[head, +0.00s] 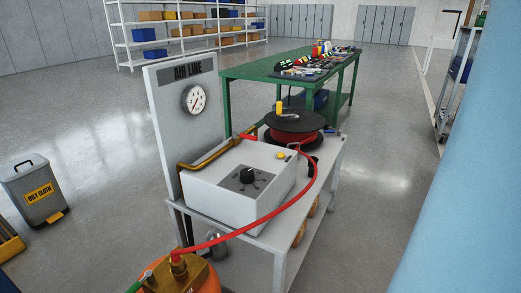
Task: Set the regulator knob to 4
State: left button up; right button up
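The regulator knob (246,175) is a small black knob on the sloping front of a pale grey box (222,203). Small marks surround the knob, but they are too small to read, so I cannot tell its setting. The box stands on a light grey bench (281,245). Behind it an upright panel marked AIR LINE (165,110) carries a round white gauge (194,98) with a reddish needle. Neither of my grippers shows in the head view.
A red hose (262,219) arcs across the box's front right. A hose reel (294,124) stands behind the box. An orange vessel (190,277) is in front. A green table (246,68) with tools is beyond, and an oily-cloth bin (36,184) stands left. The floor between is clear.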

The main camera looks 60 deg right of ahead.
aim_at(246, 175)
jog(key=l+z, duration=0.2)
jog(key=z, duration=0.25)
jog(key=k+l+z, duration=0.1)
jog(key=l+z, duration=0.15)
jog(key=z, duration=0.25)
jog(key=l+z, duration=0.2)
jog(key=z, duration=0.25)
jog(key=i+l, duration=0.1)
jog(key=l, duration=0.4)
